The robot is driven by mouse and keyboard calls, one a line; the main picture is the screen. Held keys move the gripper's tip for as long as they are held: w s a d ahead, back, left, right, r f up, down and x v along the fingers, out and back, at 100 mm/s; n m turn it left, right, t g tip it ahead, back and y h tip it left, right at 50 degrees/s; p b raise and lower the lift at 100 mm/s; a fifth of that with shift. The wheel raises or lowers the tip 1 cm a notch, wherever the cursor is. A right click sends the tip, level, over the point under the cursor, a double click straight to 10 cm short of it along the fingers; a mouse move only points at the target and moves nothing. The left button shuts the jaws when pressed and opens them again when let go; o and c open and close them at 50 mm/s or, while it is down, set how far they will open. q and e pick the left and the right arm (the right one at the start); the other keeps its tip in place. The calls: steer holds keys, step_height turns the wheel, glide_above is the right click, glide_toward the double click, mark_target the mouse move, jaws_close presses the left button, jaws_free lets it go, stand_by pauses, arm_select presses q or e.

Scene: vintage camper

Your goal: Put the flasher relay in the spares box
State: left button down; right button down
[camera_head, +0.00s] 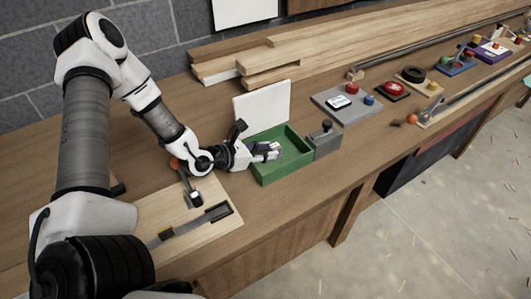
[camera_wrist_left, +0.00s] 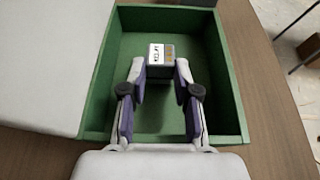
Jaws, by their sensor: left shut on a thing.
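The spares box is the green open box (camera_head: 285,174) on the workbench; its green walls also show in the left wrist view (camera_wrist_left: 227,90). The flasher relay (camera_wrist_left: 161,55) is a small dark block with a white, lettered label and a yellowish patch. My left gripper (camera_wrist_left: 159,72) is shut on the relay, one finger on each side. In the head view the left gripper (camera_head: 270,151) reaches over the left wall into the box. Whether the relay touches the box floor cannot be told. My right gripper is not in view.
A white panel (camera_head: 262,105) stands upright behind the box. A grey block with a black knob (camera_head: 325,143) stands close to its right. Left of it lies a wooden board with levers (camera_head: 190,220). Planks (camera_head: 245,62) lie along the wall.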

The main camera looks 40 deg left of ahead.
arm_select(q)
steer(key=shift+s+d+r, duration=0.2)
steer(key=shift+f, duration=0.15)
steer(key=c, duration=0.9)
jaws_free()
steer(key=shift+f, duration=0.1)
steer(key=shift+o, duration=0.2)
steer(key=shift+s+a+r, duration=0.1)
steer(key=shift+r, duration=0.25)
steer(key=p+v, duration=0.2)
steer(key=v, duration=0.1)
steer(key=p+v, duration=0.2)
steer(key=shift+s+a+r, duration=0.15)
steer(key=shift+r, duration=0.35)
steer(key=p+v, duration=0.5)
steer(key=p, duration=0.1)
steer(key=shift+s+p, duration=0.3)
steer(key=shift+p, duration=0.05)
steer(key=shift+s+a+f, duration=0.1)
steer(key=shift+s+a, duration=0.05)
steer(key=shift+s, duration=0.1)
steer(key=shift+f, duration=0.15)
